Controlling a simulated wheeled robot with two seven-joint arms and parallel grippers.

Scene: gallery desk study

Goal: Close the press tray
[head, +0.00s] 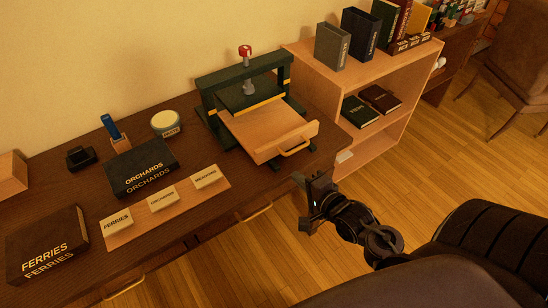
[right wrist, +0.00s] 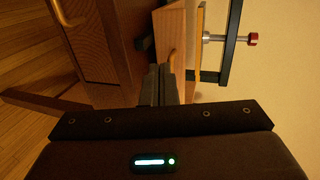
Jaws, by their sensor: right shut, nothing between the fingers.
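The press (head: 245,82) has a dark green frame with a red-topped screw and stands on the dark desk. Its wooden press tray (head: 262,128) sticks out of the front, with a brass handle (head: 295,147) on its front panel. My right gripper (head: 298,178) is shut and empty, in front of the desk edge, below and slightly right of the handle in the head view. In the right wrist view the closed fingers (right wrist: 161,84) point toward the tray's front panel (right wrist: 171,35); I cannot tell whether they touch it. My left gripper is not in view.
A wooden shelf unit (head: 372,72) with books stands right of the press. On the desk (head: 85,190) are dark boxes marked ORCHARDS (head: 143,168) and FERRIES (head: 45,240), a label board (head: 190,203), a round tin (head: 166,122) and a blue-handled stamp (head: 112,130).

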